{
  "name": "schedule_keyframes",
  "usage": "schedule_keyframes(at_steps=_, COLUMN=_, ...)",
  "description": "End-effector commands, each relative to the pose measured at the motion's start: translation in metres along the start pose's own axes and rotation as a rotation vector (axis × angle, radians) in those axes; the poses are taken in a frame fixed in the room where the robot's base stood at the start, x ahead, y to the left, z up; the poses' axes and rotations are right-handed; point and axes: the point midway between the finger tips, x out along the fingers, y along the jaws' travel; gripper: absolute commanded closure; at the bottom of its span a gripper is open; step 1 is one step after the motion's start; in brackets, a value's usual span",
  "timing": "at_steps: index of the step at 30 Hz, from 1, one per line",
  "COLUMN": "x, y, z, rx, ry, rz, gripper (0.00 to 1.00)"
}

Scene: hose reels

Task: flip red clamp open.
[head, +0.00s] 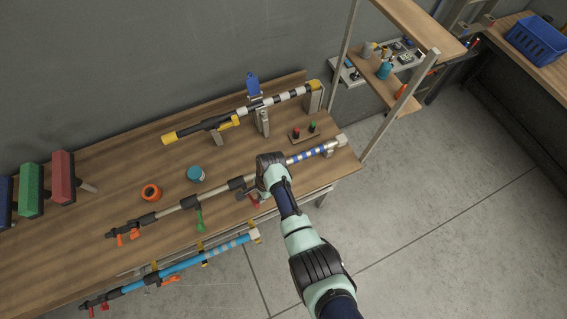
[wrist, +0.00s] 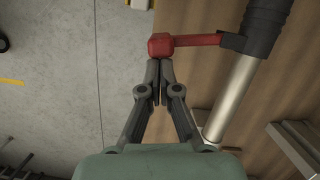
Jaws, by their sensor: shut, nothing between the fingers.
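The red clamp (wrist: 190,41) is a red lever with a blocky end, joined to a black collar (wrist: 262,38) on a silver pole (wrist: 233,95). In the wrist view the lever sticks out sideways from the pole, past the table edge. My gripper (wrist: 160,64) is shut and empty, with its fingertips right at the lever's blocky end; I cannot tell whether they touch. In the head view a small red part of the clamp (head: 255,204) shows beside my gripper (head: 249,196) at the bench's front edge, and my wrist hides part of the pole.
The same pole carries a green lever (head: 200,220) to the left. A blue pole (head: 195,260) hangs along the bench front. A yellow-and-black pole (head: 240,117) stands behind. An orange ring (head: 151,192) and a teal roll (head: 195,174) lie on the bench.

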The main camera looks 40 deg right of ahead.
Motion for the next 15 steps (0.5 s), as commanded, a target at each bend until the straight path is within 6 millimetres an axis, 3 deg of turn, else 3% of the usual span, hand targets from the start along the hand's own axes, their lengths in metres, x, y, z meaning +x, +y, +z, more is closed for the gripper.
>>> schedule_keyframes(at_steps=15, x=0.0026, y=-0.0108, z=0.0022, rx=0.005, ry=0.001, rz=-0.003, gripper=1.00)
